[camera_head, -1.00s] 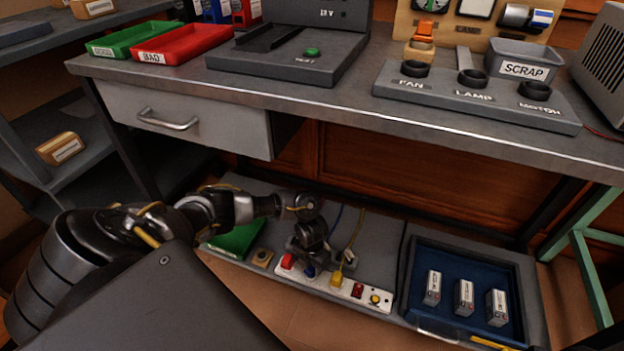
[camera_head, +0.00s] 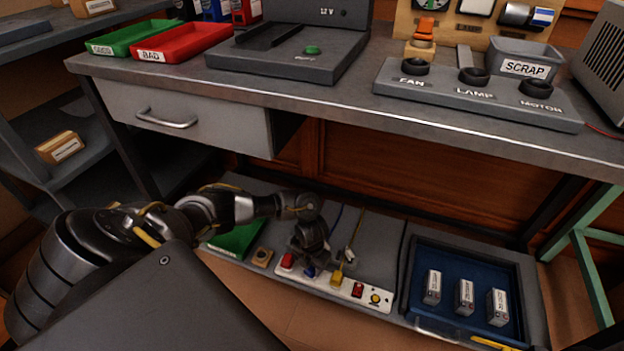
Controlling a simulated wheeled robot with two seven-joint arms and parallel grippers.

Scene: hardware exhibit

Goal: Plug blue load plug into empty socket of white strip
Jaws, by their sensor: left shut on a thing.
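The white strip (camera_head: 327,287) lies on the low shelf under the bench. A red plug (camera_head: 288,260) stands at its left end and a yellow plug (camera_head: 337,278) with a yellow cable near its middle. The blue plug (camera_head: 309,271) is between them, at the strip, with a blue cable behind it. My left gripper (camera_head: 308,262) points down over the strip and is shut on the blue plug. The gripper hides most of the plug, so I cannot tell whether it is seated in a socket. My right gripper is not in view.
A red switch (camera_head: 357,290) and a yellow button (camera_head: 376,299) are at the strip's right end. A blue tray (camera_head: 455,262) with small labelled boxes is to the right. A green tray (camera_head: 236,240) lies left of the strip. The bench edge (camera_head: 330,109) hangs above.

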